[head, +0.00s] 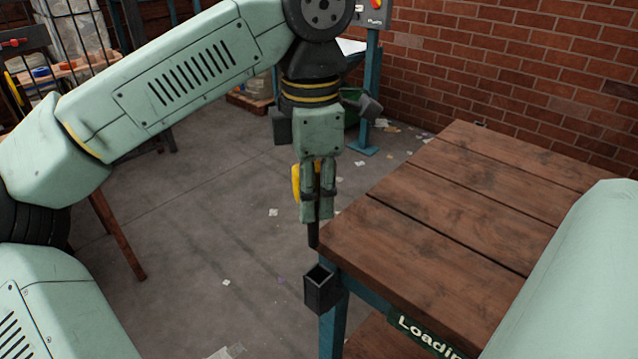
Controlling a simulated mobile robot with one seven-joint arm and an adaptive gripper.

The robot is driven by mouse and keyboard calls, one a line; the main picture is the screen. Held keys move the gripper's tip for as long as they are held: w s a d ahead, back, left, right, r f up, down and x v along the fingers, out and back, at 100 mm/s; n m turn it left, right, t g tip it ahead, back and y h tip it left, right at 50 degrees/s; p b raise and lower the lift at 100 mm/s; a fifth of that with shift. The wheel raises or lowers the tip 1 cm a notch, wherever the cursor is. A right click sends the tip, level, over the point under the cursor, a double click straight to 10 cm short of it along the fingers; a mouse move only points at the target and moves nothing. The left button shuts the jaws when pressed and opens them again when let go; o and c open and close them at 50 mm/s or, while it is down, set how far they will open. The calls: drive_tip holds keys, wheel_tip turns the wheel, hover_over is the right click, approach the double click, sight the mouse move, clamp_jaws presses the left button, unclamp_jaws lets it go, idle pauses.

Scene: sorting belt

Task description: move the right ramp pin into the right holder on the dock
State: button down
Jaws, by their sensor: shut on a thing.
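My gripper (318,212) points down near the left corner of the wooden dock (455,215). It is shut on the ramp pin (313,236), a dark, slim, roughly upright bar. Its lower end sticks out below the fingertips, and a yellow part shows at the left of the fingers. A dark, square, open-topped holder (322,290) is fixed at the dock's near left corner. The pin's lower end appears above the holder's opening, with a gap between them in the picture. The holder's inside is dark. No second holder is in view.
A green sign (425,338) reading "Loadin" is on the dock's front edge. The dock top is bare where seen. A pale green part covers the right edge of the view. A control post (370,80) and brick wall stand behind. The floor at left is mostly open, with paper scraps.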

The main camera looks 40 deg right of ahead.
drive_tip(key=s+r, duration=0.2)
drive_tip(key=b, duration=0.5)
hover_over(319, 269)
drive_tip(key=s+a, duration=0.1)
wheel_tip(319, 269, down, 7)
drive_tip(key=shift+s+a+r, duration=0.15)
drive_tip(key=shift+r, duration=0.05)
drive_tip(key=shift+f, duration=0.15)
idle(0.6)
drive_tip(key=shift+f+b, duration=2.9)
drive_tip(key=shift+f, duration=1.1)
drive_tip(key=shift+s+a+f+b, duration=0.15)
drive_tip(key=shift+f+b, duration=0.2)
drive_tip(key=shift+f, duration=0.15)
drive_tip(key=c, duration=1.7)
unclamp_jaws()
drive_tip(key=o, duration=0.5)
drive_tip(key=shift+f, duration=0.15)
drive_tip(key=shift+c, duration=0.2)
